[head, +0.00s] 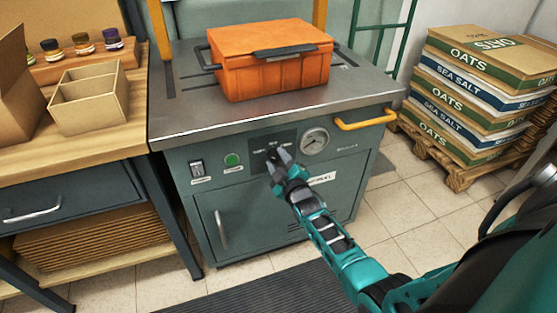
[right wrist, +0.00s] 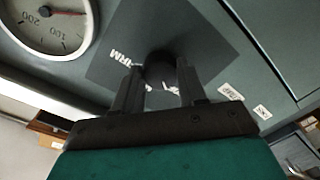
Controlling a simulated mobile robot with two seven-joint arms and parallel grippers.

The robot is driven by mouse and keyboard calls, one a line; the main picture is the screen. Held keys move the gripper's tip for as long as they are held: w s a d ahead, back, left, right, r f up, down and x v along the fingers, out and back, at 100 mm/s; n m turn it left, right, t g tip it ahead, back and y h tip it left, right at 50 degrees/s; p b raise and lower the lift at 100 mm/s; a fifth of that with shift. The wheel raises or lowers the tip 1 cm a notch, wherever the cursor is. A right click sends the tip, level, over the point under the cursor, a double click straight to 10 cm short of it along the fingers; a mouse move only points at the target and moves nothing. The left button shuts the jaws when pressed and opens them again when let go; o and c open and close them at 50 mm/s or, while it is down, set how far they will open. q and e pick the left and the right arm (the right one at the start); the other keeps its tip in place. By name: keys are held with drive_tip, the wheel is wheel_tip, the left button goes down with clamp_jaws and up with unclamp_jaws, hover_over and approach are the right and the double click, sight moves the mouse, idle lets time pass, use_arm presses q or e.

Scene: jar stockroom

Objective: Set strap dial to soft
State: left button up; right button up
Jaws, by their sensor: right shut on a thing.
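The strap dial (right wrist: 160,70) is a dark round knob on a black plate (right wrist: 115,65) with white lettering, part of which reads "IRM" in the right wrist view. In the head view the plate (head: 289,137) is on the front of the grey-green strapping machine (head: 180,160). My right gripper (head: 278,157) reaches the dial from the front. In the right wrist view its two fingers (right wrist: 157,90) are on either side of the knob, shut on it. The fingers hide much of the dial, and I cannot tell its setting. My left gripper is not in view.
A gauge (head: 315,141) is right of the dial; a green button (head: 232,160) and a switch (head: 197,169) are left. A yellow handle (head: 367,120) juts out at right. An orange case (head: 270,70) sits on top. A wooden bench (head: 30,150) stands left.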

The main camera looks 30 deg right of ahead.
drive_tip(key=shift+n, duration=0.3)
drive_tip(key=o, duration=1.1)
drive_tip(key=shift+c, duration=0.2)
drive_tip(key=p+v, duration=0.3)
drive_tip(key=v, duration=1)
drive_tip(key=shift+p, duration=0.3)
